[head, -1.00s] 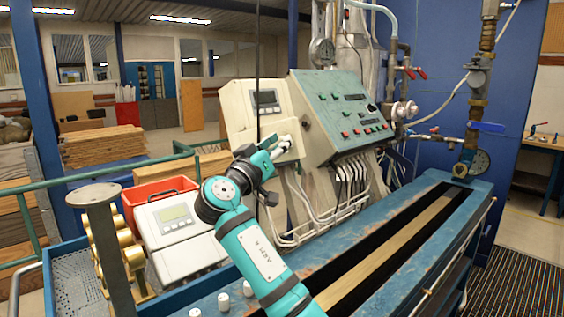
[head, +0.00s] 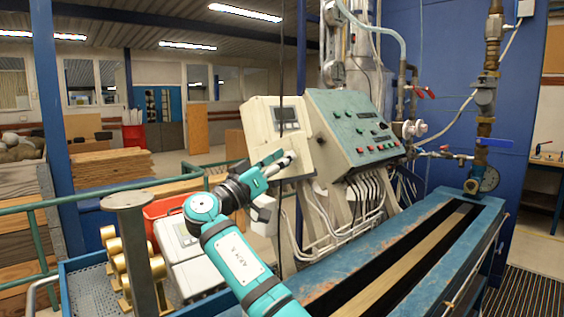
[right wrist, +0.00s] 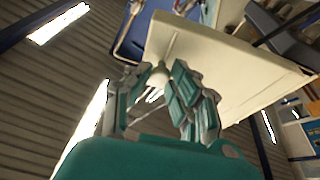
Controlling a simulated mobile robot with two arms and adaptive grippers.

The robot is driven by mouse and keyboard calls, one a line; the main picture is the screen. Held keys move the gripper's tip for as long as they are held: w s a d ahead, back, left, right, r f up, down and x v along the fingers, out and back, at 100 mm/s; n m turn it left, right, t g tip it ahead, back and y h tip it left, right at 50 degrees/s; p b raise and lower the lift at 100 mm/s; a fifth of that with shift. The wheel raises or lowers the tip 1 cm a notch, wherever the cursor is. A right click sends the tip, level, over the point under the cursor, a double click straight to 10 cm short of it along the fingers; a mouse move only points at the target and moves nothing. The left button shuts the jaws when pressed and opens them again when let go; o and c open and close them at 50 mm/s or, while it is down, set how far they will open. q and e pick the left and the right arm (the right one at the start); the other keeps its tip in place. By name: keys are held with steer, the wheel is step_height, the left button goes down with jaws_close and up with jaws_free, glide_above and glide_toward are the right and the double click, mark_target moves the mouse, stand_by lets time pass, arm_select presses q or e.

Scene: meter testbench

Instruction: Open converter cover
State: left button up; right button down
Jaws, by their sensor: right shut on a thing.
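The converter (head: 262,122) is a beige box with a small dark display, left of the green control panel. Its front cover appears closed in the head view. My right gripper (head: 287,160) is at the lower front of the box, shut on a small pale knob-like part that I take to belong to the cover. In the right wrist view the fingers (right wrist: 158,88) close around this whitish knob (right wrist: 158,74), and the beige panel of the converter (right wrist: 225,62) spreads behind and to the right. The fingers partly hide the contact. My left gripper is not in view.
The green control panel (head: 352,128) with coloured buttons stands close on the right, with white cables (head: 362,193) below. The blue bench (head: 455,205) runs along the right. Grey meters (head: 190,255), a red crate (head: 165,212) and a post (head: 140,250) are at lower left.

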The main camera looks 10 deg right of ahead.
steer(key=shift+r, duration=0.15)
steer(key=c, duration=1.2)
jaws_free()
steer(key=v, duration=0.7)
steer(key=shift+s+a, duration=0.1)
steer(key=shift+a, duration=0.15)
steer(key=shift+f, duration=0.25)
